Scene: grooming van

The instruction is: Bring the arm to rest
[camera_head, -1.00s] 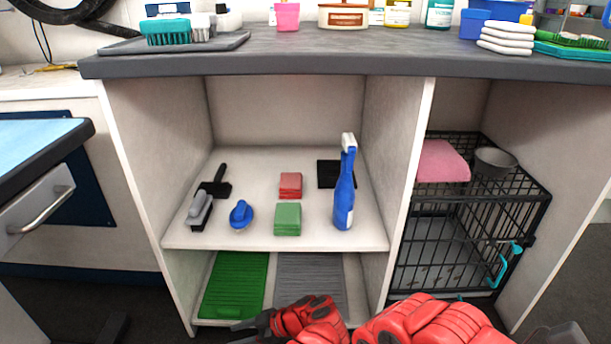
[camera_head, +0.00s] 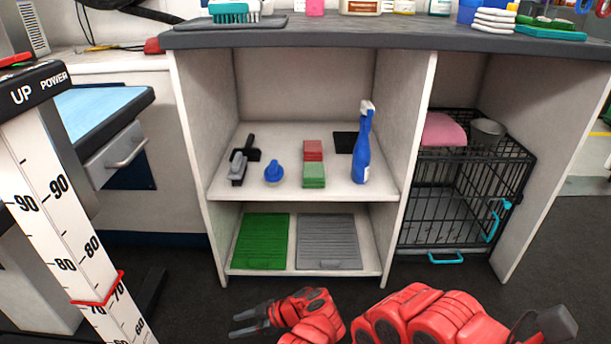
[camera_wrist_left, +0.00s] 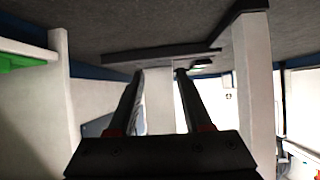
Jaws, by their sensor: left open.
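My left gripper (camera_head: 236,325) is low in the head view, its dark fingers pointing left from a red wrist. It is open with nothing between its fingers. Red arm links of mine lie to its right along the bottom edge. In the left wrist view the two fingers (camera_wrist_left: 159,72) stand apart, with an empty gap and pale furniture beyond. The gripper is in front of the open shelf unit (camera_head: 300,196) and appears to touch nothing.
A wire crate (camera_head: 455,190) stands right. A measuring post (camera_head: 60,210) is close at left. Dark floor lies in front.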

